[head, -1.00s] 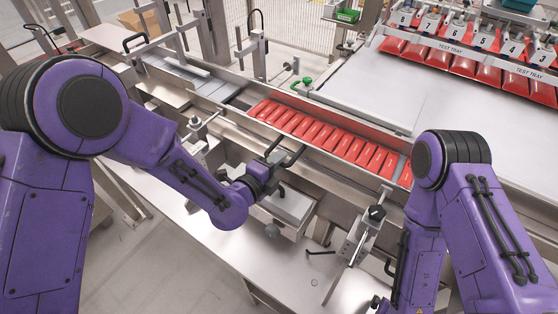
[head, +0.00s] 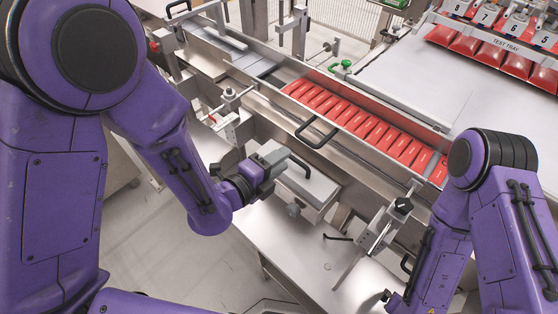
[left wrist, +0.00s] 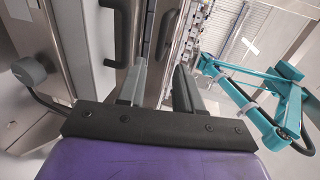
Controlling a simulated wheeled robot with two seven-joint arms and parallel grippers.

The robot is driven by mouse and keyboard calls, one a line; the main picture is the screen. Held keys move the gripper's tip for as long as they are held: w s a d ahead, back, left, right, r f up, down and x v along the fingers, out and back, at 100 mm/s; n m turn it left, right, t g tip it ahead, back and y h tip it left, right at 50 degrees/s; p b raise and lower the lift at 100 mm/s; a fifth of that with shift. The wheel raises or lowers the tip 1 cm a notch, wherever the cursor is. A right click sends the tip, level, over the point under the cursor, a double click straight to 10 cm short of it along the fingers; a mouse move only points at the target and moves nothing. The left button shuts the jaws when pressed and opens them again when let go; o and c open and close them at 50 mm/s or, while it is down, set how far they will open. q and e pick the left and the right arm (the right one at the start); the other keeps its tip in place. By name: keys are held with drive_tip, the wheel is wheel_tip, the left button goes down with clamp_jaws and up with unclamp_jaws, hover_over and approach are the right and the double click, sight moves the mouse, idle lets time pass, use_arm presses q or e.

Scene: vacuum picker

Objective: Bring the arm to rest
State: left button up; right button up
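My left gripper (head: 268,172) is at the end of the purple left arm, beside a grey box-shaped machine part with a black handle (head: 300,167). In the left wrist view my left gripper (left wrist: 158,82) has two grey fingers apart, with nothing between them. My purple right arm (head: 445,260) bends down at the right. Its gripper is not visible in the frames. Red packs (head: 365,125) lie in a row in the machine's channel, beyond the left gripper.
The steel machine rail (head: 285,118) with a black handle (head: 316,132) runs beyond the left gripper. A clamp with a black knob (head: 403,205) stands near the right arm. The steel bench (head: 290,250) has clear room. A teal frame (left wrist: 255,100) shows in the left wrist view.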

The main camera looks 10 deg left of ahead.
sight(306, 142)
idle(0.4)
use_arm(q)
drive_tip(key=x, duration=1.1)
use_arm(e)
drive_tip(key=shift+r, duration=0.25)
drive_tip(key=shift+r+p, duration=0.65)
drive_tip(key=shift+p, duration=0.25)
use_arm(q)
drive_tip(key=shift+w+d+r, duration=0.1)
drive_tip(key=shift+w+d, duration=0.1)
drive_tip(key=shift+w, duration=0.1)
drive_tip(key=shift+s+a, duration=0.35)
drive_tip(key=shift+s, duration=0.05)
drive_tip(key=shift+s+a+r, duration=0.2)
drive_tip(key=shift+s, duration=0.15)
drive_tip(key=shift+d, duration=0.1)
drive_tip(key=shift+w+f, duration=0.1)
